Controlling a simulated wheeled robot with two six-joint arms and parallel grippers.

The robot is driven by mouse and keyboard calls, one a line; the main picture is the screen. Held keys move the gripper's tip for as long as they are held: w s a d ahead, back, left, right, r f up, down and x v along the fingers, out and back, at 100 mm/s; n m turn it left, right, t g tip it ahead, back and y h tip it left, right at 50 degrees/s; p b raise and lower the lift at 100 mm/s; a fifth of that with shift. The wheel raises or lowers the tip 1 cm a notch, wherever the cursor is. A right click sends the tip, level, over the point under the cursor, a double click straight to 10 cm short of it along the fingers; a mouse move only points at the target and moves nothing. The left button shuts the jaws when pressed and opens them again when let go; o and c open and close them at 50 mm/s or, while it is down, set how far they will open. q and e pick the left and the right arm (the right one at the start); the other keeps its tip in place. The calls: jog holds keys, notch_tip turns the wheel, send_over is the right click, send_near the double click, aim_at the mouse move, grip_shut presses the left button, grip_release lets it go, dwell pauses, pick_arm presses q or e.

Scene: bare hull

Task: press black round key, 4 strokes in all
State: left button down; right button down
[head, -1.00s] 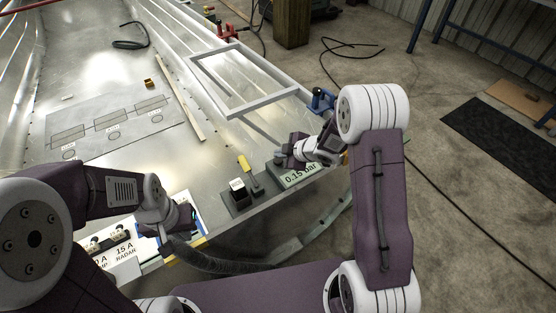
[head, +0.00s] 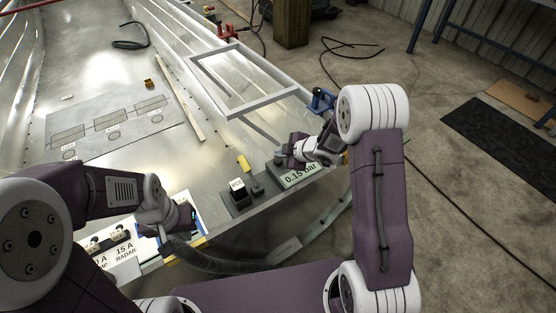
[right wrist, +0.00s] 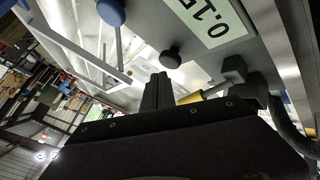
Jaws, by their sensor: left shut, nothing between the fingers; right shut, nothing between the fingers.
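The black round key (right wrist: 170,57) stands out from the grey panel beside the pressure display (right wrist: 208,20), which reads 0.15 bar in the head view (head: 301,173). My right gripper (right wrist: 158,78) is shut and empty, its fingertips just below the key in the right wrist view. A narrow gap seems to show; I cannot tell how deep it is. In the head view my right gripper (head: 292,158) is above the display's far edge, and the key is hard to make out there. My left gripper (head: 184,218) is shut over the breaker panel at lower left.
A blue item (head: 322,100) is behind my right gripper. A grey frame (head: 245,108) lies further back.

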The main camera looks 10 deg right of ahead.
aim_at(280, 161)
jog(key=shift+f, duration=0.45)
jog(key=shift+f+b, duration=0.85)
jog(key=shift+b, duration=0.15)
dwell(0.8)
jog(key=shift+r, duration=0.15)
jog(key=shift+r+p, duration=1.15)
jog(key=shift+p, duration=0.15)
notch_tip(280, 161, up, 5)
jog(key=p, duration=0.5)
jog(key=shift+r, duration=0.1)
